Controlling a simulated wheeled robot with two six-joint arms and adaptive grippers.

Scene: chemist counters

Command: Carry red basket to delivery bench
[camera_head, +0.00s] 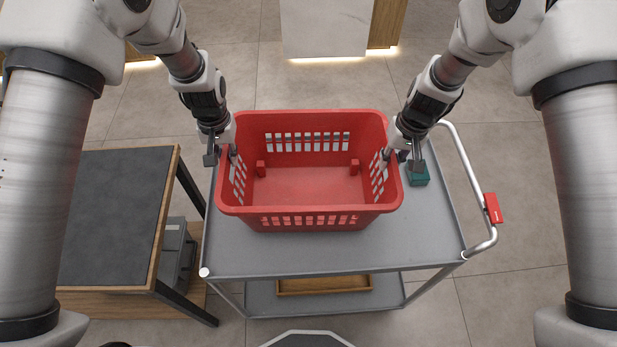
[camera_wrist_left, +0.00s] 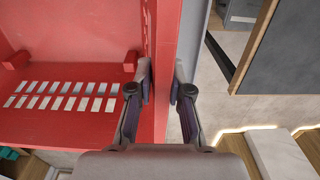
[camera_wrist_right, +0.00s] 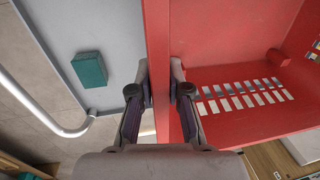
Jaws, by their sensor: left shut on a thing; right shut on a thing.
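The red basket (camera_head: 308,212) is empty and level, over the top of a grey trolley (camera_head: 300,256); I cannot tell whether it touches the trolley. My left gripper (camera_head: 226,150) is shut on the basket's left rim, and in the left wrist view (camera_wrist_left: 160,88) its fingers straddle the red wall (camera_wrist_left: 60,118). My right gripper (camera_head: 396,152) is shut on the right rim, and its fingers straddle that wall in the right wrist view (camera_wrist_right: 160,88). The delivery bench cannot be told for sure from the other furniture.
A dark-topped table (camera_head: 110,215) stands left of the trolley. A small teal box (camera_head: 418,173) lies on the trolley right of the basket. The trolley has a rail with a red tag (camera_head: 493,208) and a wooden tray (camera_head: 325,284) below. A pale counter (camera_head: 326,28) stands behind, across open floor.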

